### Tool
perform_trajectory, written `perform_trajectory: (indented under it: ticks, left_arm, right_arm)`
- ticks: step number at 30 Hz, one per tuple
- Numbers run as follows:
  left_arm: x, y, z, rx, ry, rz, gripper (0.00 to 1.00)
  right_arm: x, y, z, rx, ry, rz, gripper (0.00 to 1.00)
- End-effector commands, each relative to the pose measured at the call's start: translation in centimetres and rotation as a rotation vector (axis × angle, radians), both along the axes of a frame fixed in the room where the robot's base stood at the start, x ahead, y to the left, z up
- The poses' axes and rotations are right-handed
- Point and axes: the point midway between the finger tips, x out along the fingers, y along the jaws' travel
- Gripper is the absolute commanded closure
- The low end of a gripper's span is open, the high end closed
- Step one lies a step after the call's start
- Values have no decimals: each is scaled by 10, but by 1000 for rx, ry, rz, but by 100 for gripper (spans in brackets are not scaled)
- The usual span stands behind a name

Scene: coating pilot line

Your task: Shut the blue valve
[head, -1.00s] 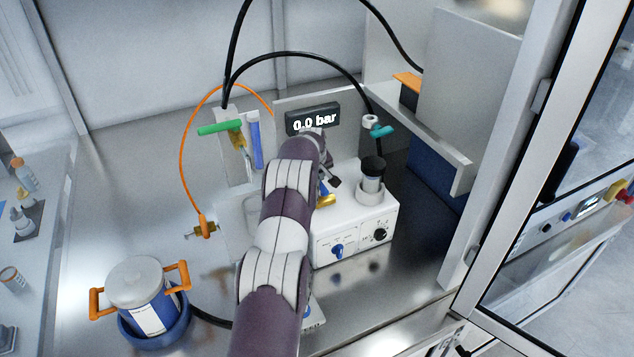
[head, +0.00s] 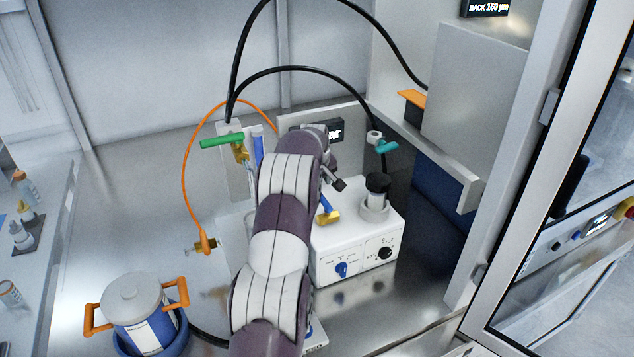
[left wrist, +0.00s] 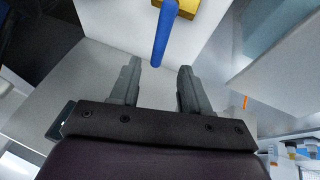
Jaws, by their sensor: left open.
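The blue valve shows in the head view as a blue lever (head: 327,203) on a brass body, beside my arm above the white unit. In the left wrist view its blue handle (left wrist: 165,30) runs down from a brass body (left wrist: 178,8). My left gripper (left wrist: 157,72) is open. The handle's lower end lies in the picture between the two fingertips, with a gap on both sides; whether it is in depth between them I cannot tell. In the head view my arm hides most of the gripper. My right gripper is not in view.
The white unit (head: 360,245) has a blue knob and a black knob in front. Green-handled (head: 222,142) and teal-handled (head: 387,147) valves stand left and right of my arm. An orange hose (head: 184,175) loops at left. A blue-and-white pot (head: 140,310) stands front left.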

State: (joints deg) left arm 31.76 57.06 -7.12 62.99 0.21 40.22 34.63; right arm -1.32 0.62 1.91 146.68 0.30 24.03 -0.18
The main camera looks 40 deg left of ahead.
Motion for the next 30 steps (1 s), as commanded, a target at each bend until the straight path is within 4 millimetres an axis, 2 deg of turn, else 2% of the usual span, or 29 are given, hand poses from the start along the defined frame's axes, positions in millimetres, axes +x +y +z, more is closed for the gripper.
perform_trajectory:
  ticks: [1,3,7,11,26,29,30]
  left_arm:
    - [-5,-3,6,2,-3,0,54]
    - [-11,-7,22,2,-3,0,54]
    - [-20,-12,42,0,-2,1,54]
    - [-23,-14,51,-1,0,1,54]
    - [-23,-14,52,0,2,-1,54]
    - [-20,-12,53,38,1,-62,54]
    - [-26,-16,36,44,33,-109,54]
  right_arm:
    - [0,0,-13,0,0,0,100]
    - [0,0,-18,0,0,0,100]
    - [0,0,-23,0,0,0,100]
    - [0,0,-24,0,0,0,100]
    - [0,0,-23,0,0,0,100]
    - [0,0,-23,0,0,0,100]
    - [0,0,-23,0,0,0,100]
